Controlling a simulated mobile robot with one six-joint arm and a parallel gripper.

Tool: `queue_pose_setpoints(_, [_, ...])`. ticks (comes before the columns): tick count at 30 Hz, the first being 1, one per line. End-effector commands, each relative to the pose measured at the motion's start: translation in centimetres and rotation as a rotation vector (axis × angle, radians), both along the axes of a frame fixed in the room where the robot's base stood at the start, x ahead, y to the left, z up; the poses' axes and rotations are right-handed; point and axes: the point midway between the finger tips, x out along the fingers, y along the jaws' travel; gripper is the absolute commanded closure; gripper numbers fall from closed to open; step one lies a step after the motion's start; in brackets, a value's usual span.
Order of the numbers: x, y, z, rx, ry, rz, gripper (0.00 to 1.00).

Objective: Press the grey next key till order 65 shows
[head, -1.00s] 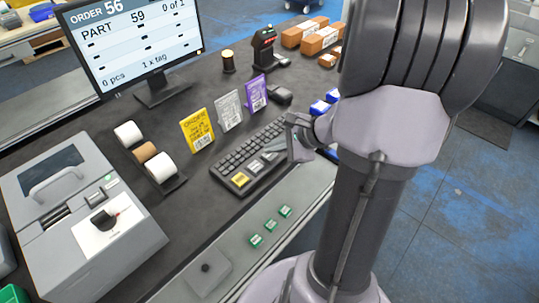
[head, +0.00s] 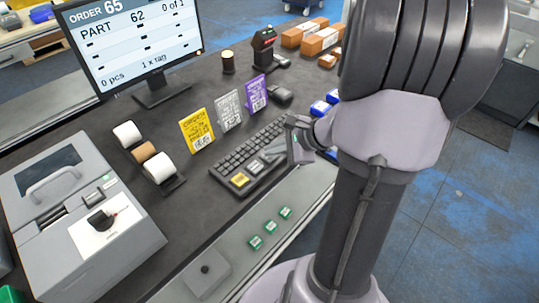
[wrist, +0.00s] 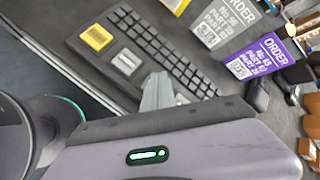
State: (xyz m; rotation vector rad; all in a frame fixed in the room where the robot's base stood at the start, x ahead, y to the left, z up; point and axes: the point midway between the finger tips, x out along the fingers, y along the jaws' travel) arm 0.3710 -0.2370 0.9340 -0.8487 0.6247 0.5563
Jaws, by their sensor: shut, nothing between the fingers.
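The monitor (head: 130,40) reads ORDER 65, PART 62, 0 of 1, 0 pcs, 1 x tag. The black keyboard (head: 235,160) lies on the dark counter, with a yellow key (head: 240,180) at its near end and the grey key (head: 256,167) beside it. In the wrist view the grey key (wrist: 126,62) and yellow key (wrist: 97,38) are both uncovered. My gripper (head: 272,156) is shut and empty, its tips just right of the grey key. In the wrist view the fingertips (wrist: 157,92) show beside that key; I cannot tell their exact height above the keyboard.
Yellow (head: 196,130), grey (head: 229,111) and purple (head: 256,94) order cards stand behind the keyboard. A scanner (head: 264,48) stands farther back. Paper rolls (head: 145,153) and a printer (head: 85,215) are left.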

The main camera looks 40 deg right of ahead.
Motion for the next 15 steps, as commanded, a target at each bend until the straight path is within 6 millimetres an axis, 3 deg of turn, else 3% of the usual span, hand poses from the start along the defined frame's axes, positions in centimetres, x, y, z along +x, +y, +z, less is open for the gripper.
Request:
queue_pose_setpoints(8, [0.0,0.0,0.0,0.000,0.001,0.001,1.00])
queue_pose_setpoints(15, [0.0,0.0,1.3,0.000,0.001,0.001,1.00])
